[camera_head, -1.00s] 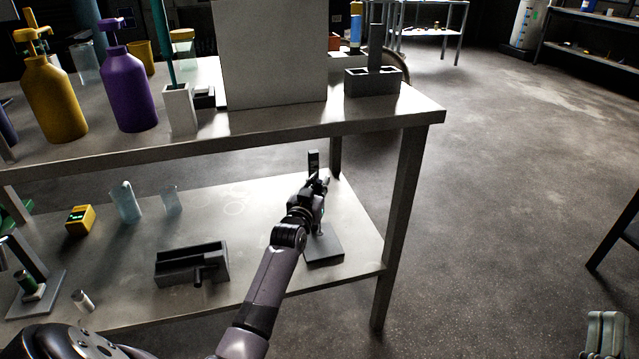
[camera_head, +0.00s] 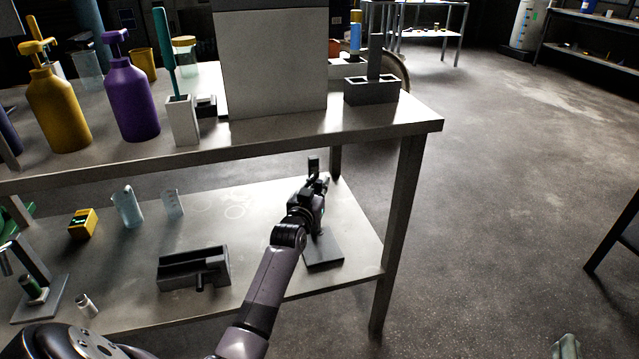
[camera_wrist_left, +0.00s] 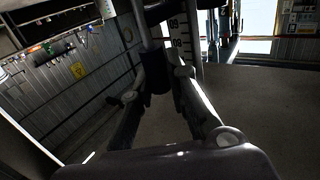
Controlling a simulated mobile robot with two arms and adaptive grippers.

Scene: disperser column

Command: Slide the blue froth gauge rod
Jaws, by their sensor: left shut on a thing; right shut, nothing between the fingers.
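A gauge stand with a dark flat base (camera_head: 324,254) is on the lower shelf at its right end. The dark top of its upright (camera_head: 313,165) shows above my left gripper (camera_head: 319,184). My left gripper is at the upright and hides most of it. In the left wrist view, its fingers close on a dark upright part (camera_wrist_left: 157,76), beside a white scale strip (camera_wrist_left: 181,35) with black marks. I cannot make out the rod's blue colour there. My right gripper (camera_head: 565,348) barely shows at the bottom right edge, shut and empty, away from the bench.
A dark grey box with a handle (camera_head: 192,270) lies left of the stand on the shelf. A bench leg (camera_head: 397,235) rises to the right. The floor at right is open.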

